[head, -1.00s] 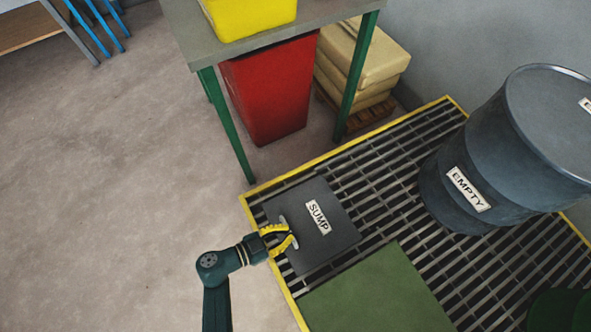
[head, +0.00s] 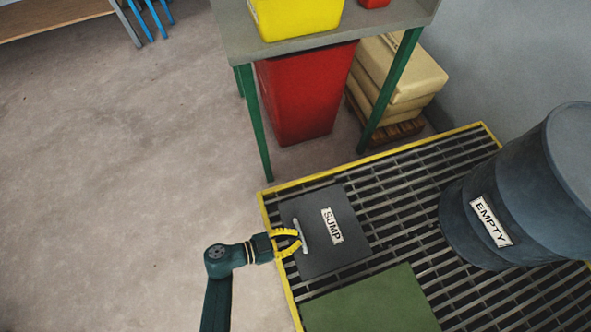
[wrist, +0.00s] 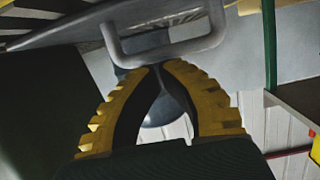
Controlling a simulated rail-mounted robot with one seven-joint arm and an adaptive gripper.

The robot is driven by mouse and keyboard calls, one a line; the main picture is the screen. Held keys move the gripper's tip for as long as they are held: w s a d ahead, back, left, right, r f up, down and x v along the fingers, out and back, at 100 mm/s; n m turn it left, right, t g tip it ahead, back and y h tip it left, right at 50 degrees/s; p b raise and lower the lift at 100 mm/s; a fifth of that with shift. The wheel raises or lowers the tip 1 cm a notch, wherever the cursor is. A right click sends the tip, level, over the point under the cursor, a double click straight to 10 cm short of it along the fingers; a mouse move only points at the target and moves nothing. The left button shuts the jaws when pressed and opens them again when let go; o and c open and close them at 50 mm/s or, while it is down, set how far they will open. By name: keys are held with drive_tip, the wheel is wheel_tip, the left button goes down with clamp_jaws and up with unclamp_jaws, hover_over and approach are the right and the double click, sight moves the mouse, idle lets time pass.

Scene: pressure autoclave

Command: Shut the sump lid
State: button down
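The sump lid (head: 322,258) is a dark grey square plate with a white SUMP label. In the head view it lies over the grating near its yellow left edge. I cannot tell whether it is fully flat. Its pale handle (head: 304,234) is along its left side, and it also shows as a grey loop in the wrist view (wrist: 165,55). My gripper (head: 299,238) is just left of the handle. In the wrist view its yellow-backed fingers (wrist: 162,68) meet at their tips by the handle bar. They do not appear to enclose the bar. The opening under the lid is hidden.
A grey drum labelled EMPTY (head: 470,240) stands on the grating (head: 400,170) to the right. A green panel (head: 375,305) lies in front of the lid. A green-legged table (head: 262,140) with a red bin (head: 300,95) beneath is behind. The floor at left is clear.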

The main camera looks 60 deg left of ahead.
drive_tip(key=r+p, duration=0.1)
drive_tip(key=r, duration=0.2)
drive_tip(key=shift+s+r, duration=0.15)
drive_tip(key=shift+s, duration=0.05)
drive_tip(key=s+f, duration=0.2)
drive_tip(key=s+a+f+b, duration=0.1)
drive_tip(key=s+f, duration=0.1)
drive_tip(key=f, duration=0.1)
drive_tip(key=s+f, duration=0.2)
drive_tip(key=f, duration=0.1)
drive_tip(key=shift+s+a+f+b, duration=0.15)
drive_tip(key=shift+s+a+b, duration=0.05)
drive_tip(key=shift+a+b, duration=0.2)
